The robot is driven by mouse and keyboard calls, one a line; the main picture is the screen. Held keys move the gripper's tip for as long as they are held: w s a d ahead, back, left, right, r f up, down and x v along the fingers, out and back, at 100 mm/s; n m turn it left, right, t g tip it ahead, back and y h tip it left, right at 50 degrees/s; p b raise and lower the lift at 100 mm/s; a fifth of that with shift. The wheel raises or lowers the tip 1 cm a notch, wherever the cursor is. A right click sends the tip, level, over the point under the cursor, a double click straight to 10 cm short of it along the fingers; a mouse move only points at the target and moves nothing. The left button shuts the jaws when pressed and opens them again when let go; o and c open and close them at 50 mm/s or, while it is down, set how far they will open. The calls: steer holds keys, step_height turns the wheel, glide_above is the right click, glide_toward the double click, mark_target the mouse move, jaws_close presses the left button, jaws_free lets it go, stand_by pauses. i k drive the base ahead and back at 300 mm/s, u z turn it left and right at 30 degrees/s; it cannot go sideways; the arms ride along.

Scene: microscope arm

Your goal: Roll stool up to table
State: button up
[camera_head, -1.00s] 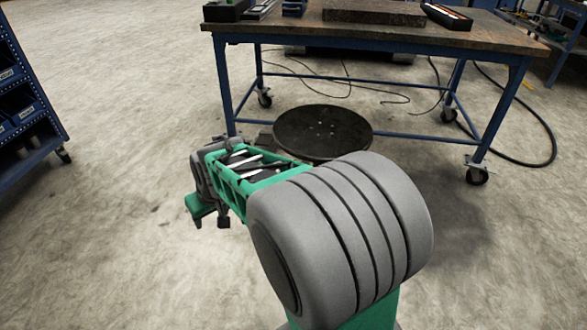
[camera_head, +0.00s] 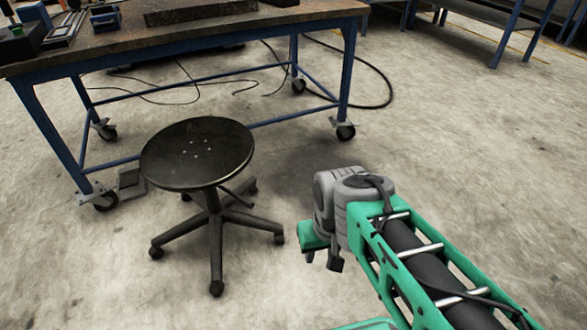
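The stool (camera_head: 198,152) has a round black seat on a post with a dark star base on casters. It stands upright on the floor in front of the table (camera_head: 180,56), close to its left front leg; in this view the seat's far edge overlaps the table's lower rail. The table has a worn brown top and a blue frame on casters. My arm reaches in from the lower right, and its end (camera_head: 322,240) hangs to the right of the stool, apart from it.
Several dark items lie on the table's left part, and a dark slab (camera_head: 200,10) lies near its middle. A grey box-like thing (camera_head: 130,182) sits on the floor by the left front leg. Black cables (camera_head: 375,80) lie under and behind the table.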

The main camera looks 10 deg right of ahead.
mark_target(216, 212)
steer(key=z, duration=1.1)
steer(key=i, duration=3.9)
steer(key=u, duration=5.6)
steer(key=i, duration=0.95)
steer(key=z, duration=0.1)
